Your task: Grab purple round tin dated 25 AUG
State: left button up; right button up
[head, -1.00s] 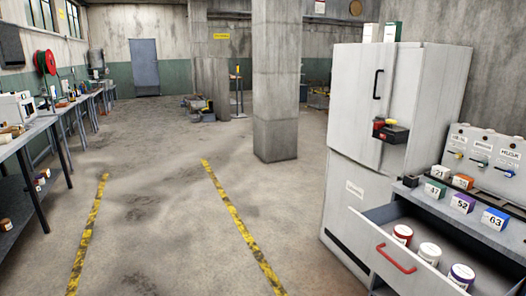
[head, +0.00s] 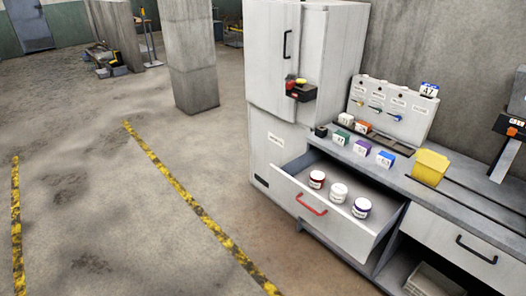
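A round tin with a purple band and white lid (head: 362,207) stands in the open drawer (head: 340,232) at the right in the head view. Its label is too small to read, so I cannot tell its date. A white round tin (head: 338,192) and a red-banded round tin with a white lid (head: 317,179) stand beside it in a row. Neither of my grippers is in view.
Several numbered coloured boxes, one purple (head: 362,147), stand on the counter behind the drawer. A yellow container (head: 430,167) sits to their right. A tall grey cabinet (head: 285,110) stands left of the counter. The floor (head: 130,230) in front is clear.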

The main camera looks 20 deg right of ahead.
aim_at(363, 206)
jog(key=i+l+z, duration=0.15)
jog(key=z, duration=0.25)
jog(key=i+l+z, duration=0.1)
jog(key=z, duration=0.3)
jog(key=i+z, duration=0.25)
jog(key=z, duration=0.15)
